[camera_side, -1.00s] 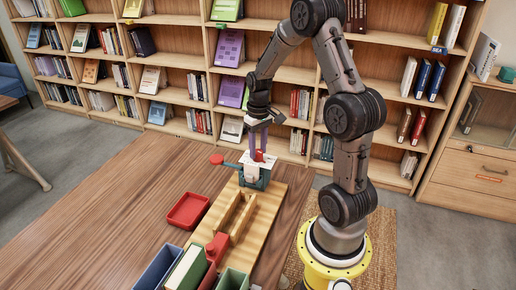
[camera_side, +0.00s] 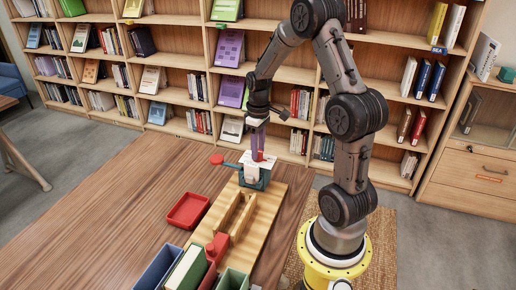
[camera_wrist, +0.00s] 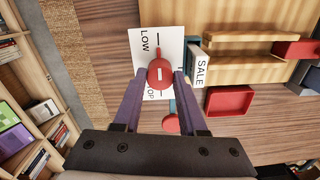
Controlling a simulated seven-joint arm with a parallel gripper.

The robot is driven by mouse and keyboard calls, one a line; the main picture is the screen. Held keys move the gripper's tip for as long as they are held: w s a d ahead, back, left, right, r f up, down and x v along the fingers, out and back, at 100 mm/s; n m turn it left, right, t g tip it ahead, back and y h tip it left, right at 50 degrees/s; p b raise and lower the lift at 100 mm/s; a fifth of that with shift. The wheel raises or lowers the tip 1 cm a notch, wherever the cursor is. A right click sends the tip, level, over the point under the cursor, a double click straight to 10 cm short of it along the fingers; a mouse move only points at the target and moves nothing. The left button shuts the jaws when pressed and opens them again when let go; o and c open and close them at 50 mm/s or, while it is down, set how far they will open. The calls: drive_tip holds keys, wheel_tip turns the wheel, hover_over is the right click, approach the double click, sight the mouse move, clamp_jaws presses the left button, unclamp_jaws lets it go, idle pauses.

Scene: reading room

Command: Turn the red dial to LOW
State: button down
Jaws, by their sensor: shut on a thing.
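The red dial (camera_wrist: 161,74) sits on a white plate (camera_wrist: 172,43) on a teal block (camera_side: 262,178). The plate reads LOW at the upper left in the wrist view; lettering near the lower part is partly hidden by a finger. A dark line is on the plate above the dial. The dial's short white mark is about upright in that view, roughly in line with that dark line. My gripper (camera_wrist: 160,82) has its purple fingers on both sides of the dial and is shut on it. In the side view my gripper (camera_side: 257,157) points down at the dial.
A red round knob on a teal lever (camera_side: 217,160) sticks out left of the block. A white block marked SALE (camera_wrist: 198,70) is beside the plate. A red tray (camera_side: 188,211), wooden rails (camera_side: 242,215) and bins (camera_side: 158,268) stand nearer. The table's left is clear.

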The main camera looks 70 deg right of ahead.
drive_tip(key=shift+c, duration=2.3)
unclamp_jaws()
wheel_tip(320, 180, up, 14)
drive_tip(key=shift+d, duration=0.1)
